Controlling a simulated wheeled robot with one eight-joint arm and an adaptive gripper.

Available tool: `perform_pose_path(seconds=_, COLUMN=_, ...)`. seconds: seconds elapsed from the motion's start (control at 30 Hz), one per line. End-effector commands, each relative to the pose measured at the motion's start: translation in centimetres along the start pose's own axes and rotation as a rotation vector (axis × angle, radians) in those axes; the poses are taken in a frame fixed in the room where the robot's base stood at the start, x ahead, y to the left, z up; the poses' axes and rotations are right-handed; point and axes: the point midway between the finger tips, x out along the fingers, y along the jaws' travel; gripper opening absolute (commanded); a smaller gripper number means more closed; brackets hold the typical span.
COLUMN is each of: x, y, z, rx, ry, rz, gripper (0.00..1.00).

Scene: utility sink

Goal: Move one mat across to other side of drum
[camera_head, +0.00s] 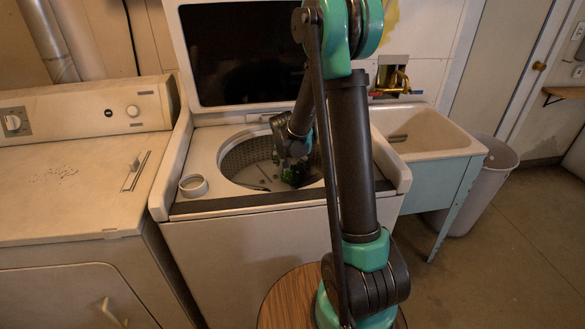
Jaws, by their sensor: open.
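The washer's drum (240,163) is a perforated metal tub under a raised lid. My gripper (293,177) reaches down into the right part of the drum, open. Its fingertips are small and dark here, beside a dark patch with some green. I cannot tell whether that patch is a mat or part of the gripper. A thin dark shape (258,187) lies at the drum's front bottom and may be the edge of a mat. My arm and the drum's front rim hide much of the drum's right side and floor.
The washer lid (240,50) stands open behind the drum. A white ring-shaped item (194,186) sits on the washer top, left of the opening. A dryer (70,185) stands left. A sink (430,135) and a grey bin (480,190) stand right; the floor beyond is clear.

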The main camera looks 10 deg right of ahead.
Motion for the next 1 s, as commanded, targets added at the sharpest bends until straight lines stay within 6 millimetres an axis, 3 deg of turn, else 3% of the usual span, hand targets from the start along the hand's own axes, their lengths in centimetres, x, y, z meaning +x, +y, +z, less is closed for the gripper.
perform_pose_path(seconds=0.6, x=-9.4, y=0.0, z=0.1, rx=0.000, ry=0.000, rz=0.000, gripper=0.95)
perform_pose_path(seconds=0.8, x=-11.2, y=0.0, z=0.1, rx=0.000, ry=0.000, rz=0.000, gripper=0.95)
perform_pose_path(seconds=1.0, x=-11.6, y=0.0, z=0.0, rx=0.000, ry=0.000, rz=0.000, gripper=0.95)
